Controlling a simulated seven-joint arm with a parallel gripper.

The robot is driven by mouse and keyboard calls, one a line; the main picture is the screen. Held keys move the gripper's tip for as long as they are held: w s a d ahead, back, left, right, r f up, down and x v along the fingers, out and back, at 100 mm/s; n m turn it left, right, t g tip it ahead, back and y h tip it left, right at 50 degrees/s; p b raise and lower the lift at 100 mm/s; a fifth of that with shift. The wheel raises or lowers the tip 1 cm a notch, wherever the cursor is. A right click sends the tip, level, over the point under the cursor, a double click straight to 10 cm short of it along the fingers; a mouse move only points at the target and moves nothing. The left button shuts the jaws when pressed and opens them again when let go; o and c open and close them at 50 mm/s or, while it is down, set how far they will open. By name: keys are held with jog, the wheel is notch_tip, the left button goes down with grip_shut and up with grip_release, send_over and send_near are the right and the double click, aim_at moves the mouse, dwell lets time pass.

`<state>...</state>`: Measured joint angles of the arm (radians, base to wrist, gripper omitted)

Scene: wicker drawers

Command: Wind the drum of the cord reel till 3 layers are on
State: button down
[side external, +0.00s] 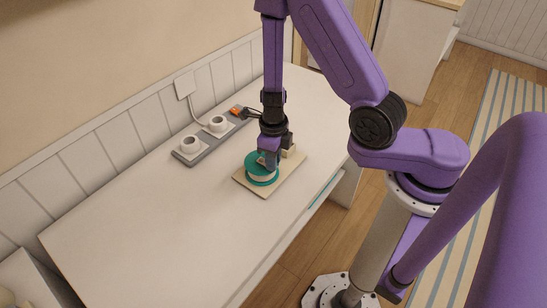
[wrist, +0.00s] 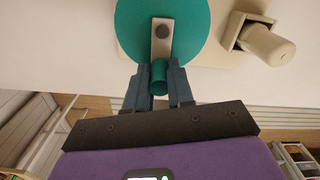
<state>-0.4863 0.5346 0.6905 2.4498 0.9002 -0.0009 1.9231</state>
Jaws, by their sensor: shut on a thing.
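The cord reel's teal drum (side external: 264,183) sits on a beige base board (side external: 285,175) on the table, with a pale band between its teal flanges. In the wrist view, the drum's round teal top (wrist: 195,45) carries a pale crank arm (wrist: 161,49) with a dark pivot. A teal crank handle (wrist: 159,77) stands at the near end of that arm. My gripper (wrist: 159,84) is shut on the handle, one finger on each side. In the side view, my gripper (side external: 268,158) is over the drum and hides part of it. The number of layers cannot be told.
A beige block with a peg (wrist: 262,42) is on the board beside the drum. A grey strip with two white round fittings (side external: 209,138) and an orange part lies behind, near the panelled wall. The table's left part (side external: 150,220) is clear.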

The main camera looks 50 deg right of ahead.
jog(key=c, duration=1)
grip_release()
